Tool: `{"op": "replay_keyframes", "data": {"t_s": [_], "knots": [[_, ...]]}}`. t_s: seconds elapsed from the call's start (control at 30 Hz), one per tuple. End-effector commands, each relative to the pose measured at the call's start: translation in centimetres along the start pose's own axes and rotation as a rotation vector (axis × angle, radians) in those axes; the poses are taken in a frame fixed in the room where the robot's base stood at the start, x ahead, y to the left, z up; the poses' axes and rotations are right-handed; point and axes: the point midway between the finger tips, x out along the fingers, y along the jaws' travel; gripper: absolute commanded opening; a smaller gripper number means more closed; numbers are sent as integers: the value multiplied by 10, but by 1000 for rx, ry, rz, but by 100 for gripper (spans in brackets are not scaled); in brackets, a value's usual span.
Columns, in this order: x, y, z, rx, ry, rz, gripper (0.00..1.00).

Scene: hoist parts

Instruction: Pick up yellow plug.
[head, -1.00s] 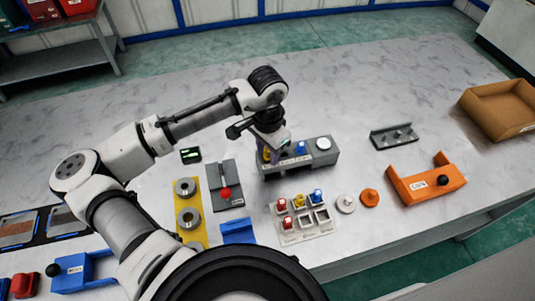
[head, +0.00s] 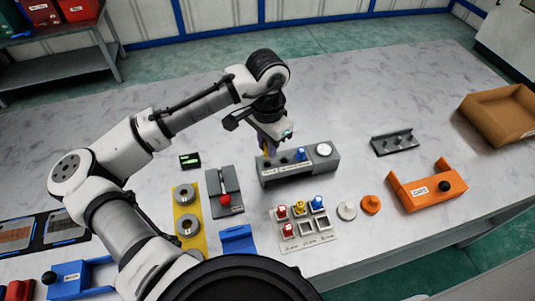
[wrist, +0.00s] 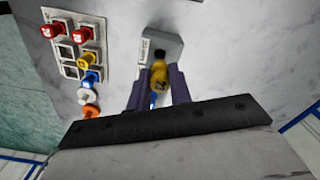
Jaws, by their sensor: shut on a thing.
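My gripper (wrist: 159,85) is shut on a yellow plug (wrist: 159,73), which sits between the two purple-grey fingers in the wrist view. In the head view my gripper (head: 268,145) hangs just above the left end of a grey block (head: 298,175), and only a sliver of yellow shows there. The block has dark holes in its top and a blue plug (head: 301,154) standing in it. Another yellow plug (head: 298,207) stands in the light tray at the front. The plug's lower end is hard to make out.
The light tray (head: 310,243) also holds red plugs and a blue plug. A white disc (head: 347,211) and an orange piece (head: 371,205) lie beside it. A grey lever unit (head: 224,185) is left of the block. An orange bracket (head: 425,197) stands right.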

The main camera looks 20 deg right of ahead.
Motion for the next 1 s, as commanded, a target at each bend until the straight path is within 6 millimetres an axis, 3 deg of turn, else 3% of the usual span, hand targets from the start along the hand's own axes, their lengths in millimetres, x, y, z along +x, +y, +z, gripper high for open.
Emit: {"op": "replay_keyframes", "data": {"t_s": [0.3, 0.5, 0.7, 1.0], "knots": [[-90, 0, -1, 1, 2, -4, 1], [-131, 0, 0, 1, -1, -4, 1], [-145, 0, 0, 1, -1, -2, 1], [-117, 0, 0, 2, 0, 0, 1]]}}
